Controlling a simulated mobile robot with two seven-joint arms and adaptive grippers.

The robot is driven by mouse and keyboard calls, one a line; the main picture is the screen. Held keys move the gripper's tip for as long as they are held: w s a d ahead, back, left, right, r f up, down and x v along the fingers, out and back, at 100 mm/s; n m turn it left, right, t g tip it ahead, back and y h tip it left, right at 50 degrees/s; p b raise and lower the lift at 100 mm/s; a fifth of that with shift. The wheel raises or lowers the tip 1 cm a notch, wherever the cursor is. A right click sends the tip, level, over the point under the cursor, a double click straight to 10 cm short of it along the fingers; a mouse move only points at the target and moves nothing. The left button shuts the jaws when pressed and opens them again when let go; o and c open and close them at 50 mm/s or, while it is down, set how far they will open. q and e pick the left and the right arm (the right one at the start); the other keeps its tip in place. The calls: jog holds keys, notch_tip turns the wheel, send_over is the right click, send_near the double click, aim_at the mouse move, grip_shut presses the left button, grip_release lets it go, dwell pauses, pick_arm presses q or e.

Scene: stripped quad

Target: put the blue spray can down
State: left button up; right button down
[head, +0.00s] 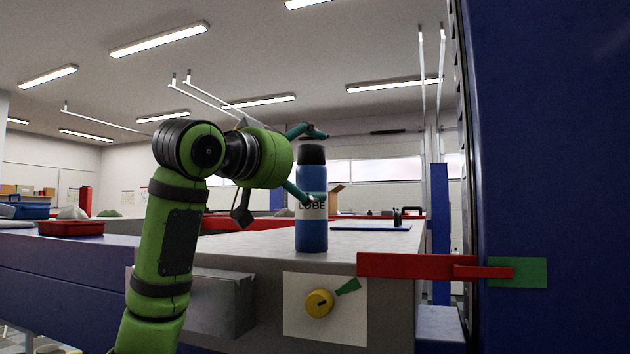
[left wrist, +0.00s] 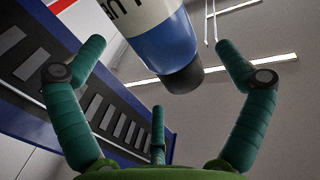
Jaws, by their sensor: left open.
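The blue spray can (head: 313,232) with a white label and a black cap stands upright on the grey worktop (head: 360,246) in the head view. My left gripper (head: 318,166) is open at its upper part, with one finger near the cap and another across the label. In the left wrist view the can (left wrist: 168,42) shows its blue body and black cap, cut off by the top edge. The open fingers of my left gripper (left wrist: 160,60) spread to either side of it, with gaps visible. My right gripper is not in view.
A red latch bar (head: 400,266) and a blue post (head: 540,120) stand at the right. A yellow knob (head: 319,303) sits on a white plate on the worktop's front. A red tray (head: 72,228) lies far left. The worktop right of the can is mostly clear.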

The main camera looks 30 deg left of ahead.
pick_arm(q)
jog(key=s+b, duration=0.3)
jog(key=s, duration=0.5)
jog(key=shift+s, duration=0.35)
jog(key=shift+a, duration=0.15)
